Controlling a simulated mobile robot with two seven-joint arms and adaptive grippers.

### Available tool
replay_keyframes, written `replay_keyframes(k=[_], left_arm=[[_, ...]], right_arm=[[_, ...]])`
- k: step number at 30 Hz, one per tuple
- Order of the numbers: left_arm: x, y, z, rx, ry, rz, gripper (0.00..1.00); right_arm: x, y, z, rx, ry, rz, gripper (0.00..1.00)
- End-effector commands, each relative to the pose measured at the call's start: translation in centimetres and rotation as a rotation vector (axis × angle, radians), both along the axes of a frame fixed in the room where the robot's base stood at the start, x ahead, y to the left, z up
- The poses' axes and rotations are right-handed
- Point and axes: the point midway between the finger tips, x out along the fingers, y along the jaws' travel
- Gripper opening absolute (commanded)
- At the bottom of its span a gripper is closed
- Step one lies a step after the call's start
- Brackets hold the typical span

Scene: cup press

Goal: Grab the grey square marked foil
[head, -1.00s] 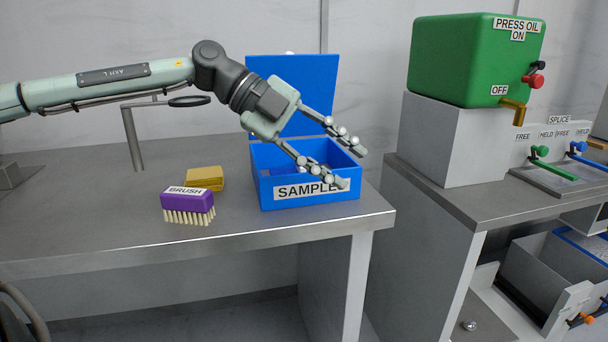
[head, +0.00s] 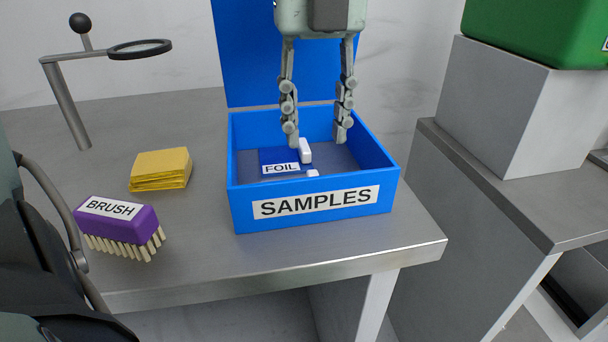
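The open blue box (head: 244,212) marked SAMPLES stands on the grey table. Inside, toward its left, a white label reading FOIL (head: 280,169) lies on a flat piece. That piece looks dark blue around the label, with grey to its right; I cannot tell its exact edges. My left gripper (head: 316,142) comes down from the top of the head view, its two fingers pointing down and well apart. The fingertips are over the box, right of the label, with nothing held. My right gripper is not in view.
Small white blocks (head: 305,151) are in the box near the fingertips. The raised blue lid (head: 244,60) stands behind. A grey block (head: 510,105) stands on the right bench.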

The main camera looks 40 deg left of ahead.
Motion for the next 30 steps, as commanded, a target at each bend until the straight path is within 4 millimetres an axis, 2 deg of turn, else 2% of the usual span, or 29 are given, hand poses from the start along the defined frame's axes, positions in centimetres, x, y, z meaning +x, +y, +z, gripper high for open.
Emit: replay_keyframes(k=[13,18,27,30], left_arm=[[-0.5,-0.5,-5.0,0.004,0.009,-0.001,0.38],[-0.5,-0.6,-7.2,0.003,0.004,0.001,0.38],[-0.4,-0.5,-7.7,0.003,0.000,0.003,0.38],[-0.4,-0.5,-7.7,0.003,0.000,0.003,0.27]], right_arm=[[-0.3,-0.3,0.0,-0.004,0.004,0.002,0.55],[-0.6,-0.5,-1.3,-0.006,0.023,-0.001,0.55],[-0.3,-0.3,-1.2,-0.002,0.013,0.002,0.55],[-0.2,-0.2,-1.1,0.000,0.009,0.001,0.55]])
